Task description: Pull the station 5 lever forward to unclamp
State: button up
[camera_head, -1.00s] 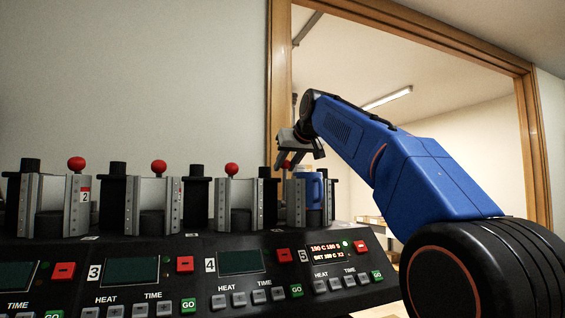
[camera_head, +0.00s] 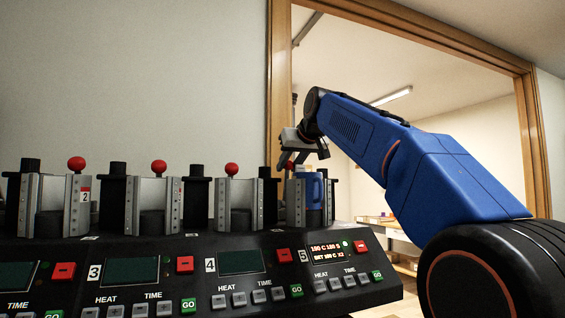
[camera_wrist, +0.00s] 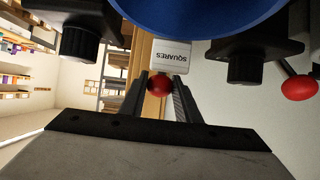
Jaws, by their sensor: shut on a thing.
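The station 5 press (camera_head: 299,205) stands at the right end of the press row, with a blue mug (camera_head: 314,190) in it. In the head view the knob is mostly hidden by the fingers.
Station 4's red knob (camera_head: 232,169) and other red-knobbed levers stand to the left. The control panel (camera_head: 200,275) runs along the front, with the station 5 display (camera_head: 326,253) lit. A wooden-framed opening (camera_head: 281,90) is behind my arm.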

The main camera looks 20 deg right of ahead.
jog(key=shift+s, duration=0.1)
jog(key=shift+s+f, duration=0.2)
jog(key=shift+s, duration=0.35)
jog(key=shift+s+f, duration=0.15)
jog(key=shift+s, duration=0.35)
jog(key=o, duration=0.7)
jog(key=shift+s+r, duration=0.3)
jog(key=shift+r, duration=0.7)
jog(key=shift+s+r, duration=0.25)
jog(key=shift+r, duration=0.7)
jog(key=shift+s+r, duration=0.3)
jog(key=shift+r, duration=0.7)
jog(key=shift+v, duration=3)
